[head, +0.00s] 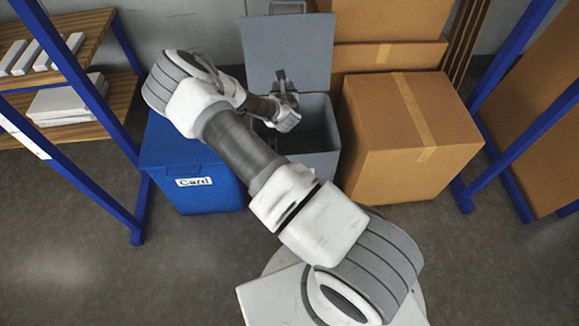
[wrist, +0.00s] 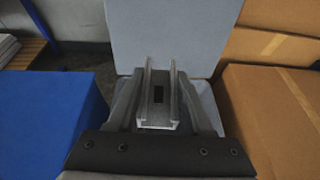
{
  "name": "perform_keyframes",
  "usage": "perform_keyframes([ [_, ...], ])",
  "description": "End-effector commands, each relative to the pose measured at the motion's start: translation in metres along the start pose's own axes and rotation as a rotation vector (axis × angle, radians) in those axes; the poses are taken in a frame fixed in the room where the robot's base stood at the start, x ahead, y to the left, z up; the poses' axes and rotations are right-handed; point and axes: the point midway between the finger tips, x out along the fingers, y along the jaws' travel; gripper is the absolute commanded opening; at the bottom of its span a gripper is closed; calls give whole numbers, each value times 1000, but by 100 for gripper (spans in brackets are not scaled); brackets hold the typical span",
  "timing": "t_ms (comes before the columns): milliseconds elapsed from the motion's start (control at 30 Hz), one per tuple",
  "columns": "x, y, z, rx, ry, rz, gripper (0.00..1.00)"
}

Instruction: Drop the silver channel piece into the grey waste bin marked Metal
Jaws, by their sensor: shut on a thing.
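The silver channel piece (wrist: 158,115) is between the fingers of my gripper (wrist: 159,82) in the wrist view. It is U-shaped, with two upright walls and a dark slot in its base. My gripper (head: 284,82) is shut on it and is over the opening of the grey waste bin (head: 326,162) in the head view. The bin's grey lid (head: 288,48) stands open at the back and fills the upper middle of the wrist view (wrist: 172,35). My arm covers much of the bin's front, and no Metal label can be seen.
A blue bin (head: 200,180) marked Card stands close on the left. Cardboard boxes (head: 400,125) stand close on the right and behind. Blue shelf posts (head: 80,75) rise on both sides. The floor in front is clear.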

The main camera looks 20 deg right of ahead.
Motion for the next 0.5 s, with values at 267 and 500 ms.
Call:
perform_keyframes([
  [267,94,-40,-90,58,1,-139,0],
  [500,122,-53,-118,80,0,-192,0],
])
